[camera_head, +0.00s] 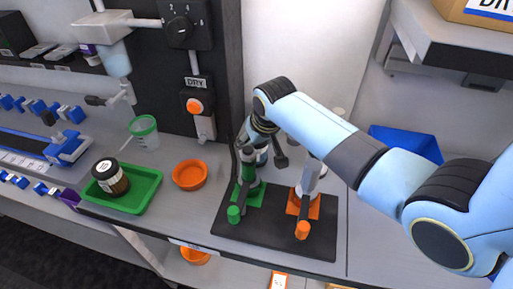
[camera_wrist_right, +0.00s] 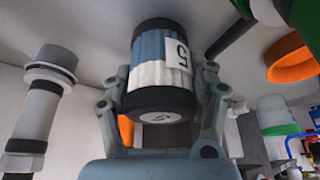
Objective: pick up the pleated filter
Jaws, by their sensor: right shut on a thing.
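The pleated filter (camera_wrist_right: 158,50) is a short cylinder with black end caps, a white and blue ribbed middle and a white label marked 5. In the right wrist view it stands between the fingers of my right gripper (camera_wrist_right: 165,85), which is shut on it. In the head view my right gripper (camera_head: 264,150) is at the back of the counter, behind the green and orange fittings. The filter is hard to make out there, mostly hidden by the gripper and fittings. My left gripper is in neither view.
A black mat (camera_head: 270,238) bears a green fitting (camera_head: 247,178) and an orange-based fitting (camera_head: 307,185) close to my right gripper. To the left are an orange dish (camera_head: 189,175), a green tray (camera_head: 150,190) with a dark jar, and a green-rimmed beaker (camera_head: 145,133). A blue bin (camera_head: 408,142) stands behind my right arm.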

